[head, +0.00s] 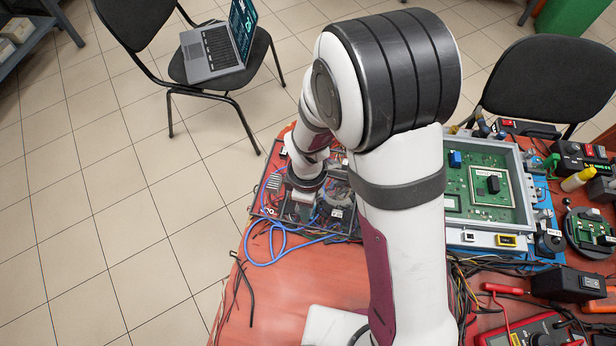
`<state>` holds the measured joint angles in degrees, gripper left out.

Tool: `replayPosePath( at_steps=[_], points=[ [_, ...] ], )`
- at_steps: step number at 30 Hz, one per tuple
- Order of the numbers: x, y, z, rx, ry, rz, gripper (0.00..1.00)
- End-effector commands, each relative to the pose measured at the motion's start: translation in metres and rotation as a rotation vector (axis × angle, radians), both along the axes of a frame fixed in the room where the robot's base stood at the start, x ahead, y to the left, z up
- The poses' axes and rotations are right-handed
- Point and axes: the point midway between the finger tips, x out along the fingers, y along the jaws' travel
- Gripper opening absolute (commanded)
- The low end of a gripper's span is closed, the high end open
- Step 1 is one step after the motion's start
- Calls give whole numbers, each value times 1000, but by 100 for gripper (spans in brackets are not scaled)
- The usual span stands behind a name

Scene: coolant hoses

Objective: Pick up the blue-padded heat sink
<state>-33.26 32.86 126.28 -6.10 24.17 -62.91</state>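I cannot make out a blue-padded heat sink for certain. A small grey finned piece (273,183), which looks like a heat sink, lies at the left side of a dark tray (262,209) of parts; no blue pad shows on it. My arm hides part of the tray. My gripper (302,208) points down over the tray, just right of the finned piece. Its fingers are too small and covered to tell whether they are open or hold anything. A small blue block (455,158) sits on a green circuit board (487,207) to the right.
Blue cable (262,262) loops over the tray's front edge onto the red table (285,290). A metal frame (528,190) surrounds the board. Tools, a red multimeter (525,332) and dark cables crowd the right side. A laptop (215,50) rests on a chair behind.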

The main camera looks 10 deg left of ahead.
Motion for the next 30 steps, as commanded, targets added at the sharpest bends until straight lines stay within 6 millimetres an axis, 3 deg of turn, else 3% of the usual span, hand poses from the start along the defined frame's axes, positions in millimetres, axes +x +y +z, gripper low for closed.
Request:
replayPosePath(
  at_steps=[8, 16, 30],
  points=[
    [0, 0, -8, 0, -1, 0, 48],
    [0, 0, -8, 0, -1, 0, 1],
    [1, 1, 1, 2, -3, -1, 0]
  ],
)
